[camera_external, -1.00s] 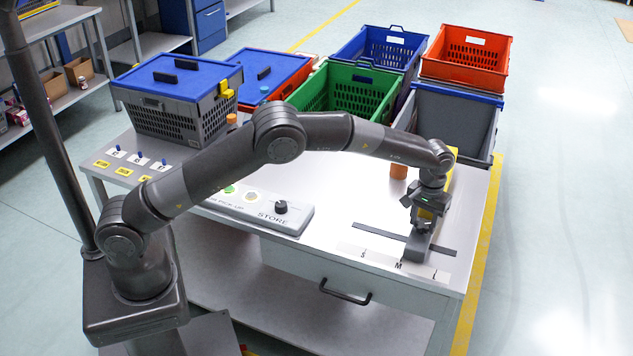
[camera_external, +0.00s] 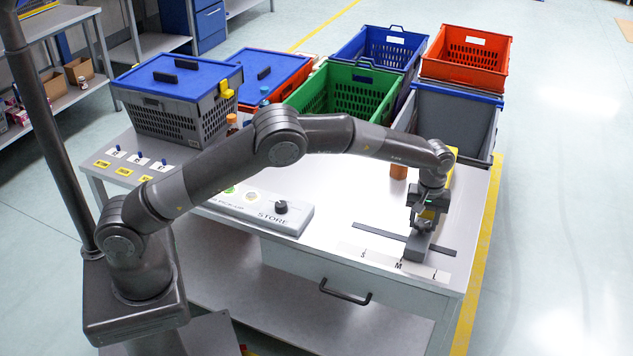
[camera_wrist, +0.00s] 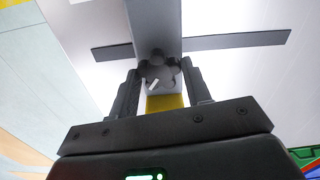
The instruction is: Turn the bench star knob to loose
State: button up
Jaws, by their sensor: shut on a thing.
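The star knob (camera_wrist: 158,72) is dark and lobed, with a pale mark on its face. It sits on a grey block (camera_external: 420,246) that straddles a dark slotted rail (camera_external: 375,232) near the bench's right front. My gripper (camera_external: 422,226) points down over the block. In the wrist view my gripper (camera_wrist: 160,88) has one finger on each side of the knob and is shut on it. In the external view the knob is mostly hidden by my gripper.
A label strip with S, M and L (camera_external: 398,263) lies in front of the rail. A grey control panel (camera_external: 262,212) marked STORE is to the left. An orange cylinder (camera_external: 398,172) and several totes, one green (camera_external: 330,95), stand behind.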

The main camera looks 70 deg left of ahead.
aim_at(423, 224)
jog(key=o, duration=0.7)
notch_tip(423, 224, up, 11)
jog(key=shift+f, duration=0.1)
